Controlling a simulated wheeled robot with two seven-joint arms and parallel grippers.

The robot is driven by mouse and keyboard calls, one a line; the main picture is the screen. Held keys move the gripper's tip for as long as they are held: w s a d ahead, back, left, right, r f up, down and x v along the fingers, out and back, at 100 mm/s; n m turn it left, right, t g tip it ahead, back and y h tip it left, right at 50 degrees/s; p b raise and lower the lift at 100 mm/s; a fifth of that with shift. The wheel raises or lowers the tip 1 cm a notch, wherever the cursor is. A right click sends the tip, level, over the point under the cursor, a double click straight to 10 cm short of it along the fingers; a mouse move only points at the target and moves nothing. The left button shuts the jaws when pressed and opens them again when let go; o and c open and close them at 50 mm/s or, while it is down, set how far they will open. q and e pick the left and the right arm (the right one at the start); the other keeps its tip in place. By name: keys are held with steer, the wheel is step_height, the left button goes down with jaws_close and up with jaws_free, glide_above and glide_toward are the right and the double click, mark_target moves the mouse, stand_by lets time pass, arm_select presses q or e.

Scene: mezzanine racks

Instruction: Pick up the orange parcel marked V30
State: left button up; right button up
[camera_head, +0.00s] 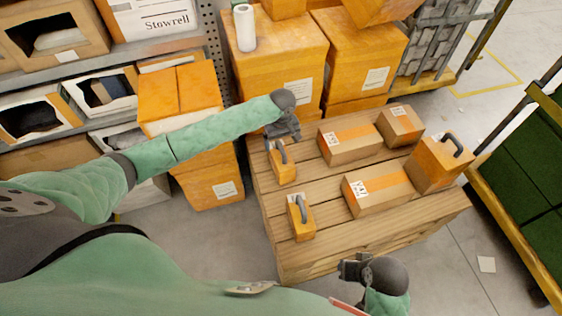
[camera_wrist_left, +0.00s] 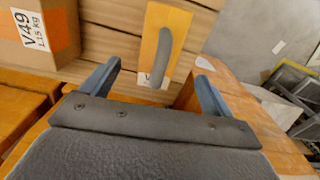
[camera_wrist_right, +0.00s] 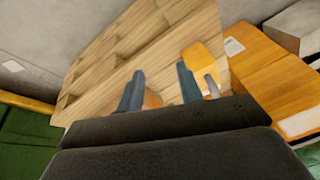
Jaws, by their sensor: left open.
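Two small orange parcels with grey handles stand on the left side of the wooden platform: a far one (camera_head: 283,168) and a near one (camera_head: 297,226). A larger orange parcel (camera_head: 440,167) with a dark handle stands at the right. I cannot read V30 on any of them. My left gripper (camera_head: 282,144) is open and empty at the far small parcel, which shows ahead of its fingers in the left wrist view (camera_wrist_left: 158,22); its label starts with V, the rest hidden. My right gripper (camera_head: 350,270) is open and empty beyond the platform's near edge.
Cardboard parcels with orange tape stand on the platform (camera_head: 325,235): a back-left one (camera_head: 345,152), a back-right one (camera_head: 402,129) and a front one (camera_head: 385,197). Large orange boxes (camera_head: 280,60) and shelving (camera_head: 185,48) stand behind; a green-loaded cart (camera_head: 535,160) is at right.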

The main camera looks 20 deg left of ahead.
mark_target(281, 147)
arm_select(q)
step_height(281, 147, down, 2)
steer(key=shift+f, duration=0.15)
steer(key=shift+w+a+f+p, duration=0.15)
steer(key=shift+f+p, duration=0.2)
steer(key=shift+f, duration=2.35)
arm_select(e)
steer(key=shift+s+d+r+h, duration=0.3)
steer(key=shift+s+d+r, duration=0.05)
steer(key=shift+d+r, duration=0.45)
arm_select(q)
steer(key=c, duration=1.4)
steer(key=shift+c, duration=1.4)
steer(key=shift+r, duration=0.15)
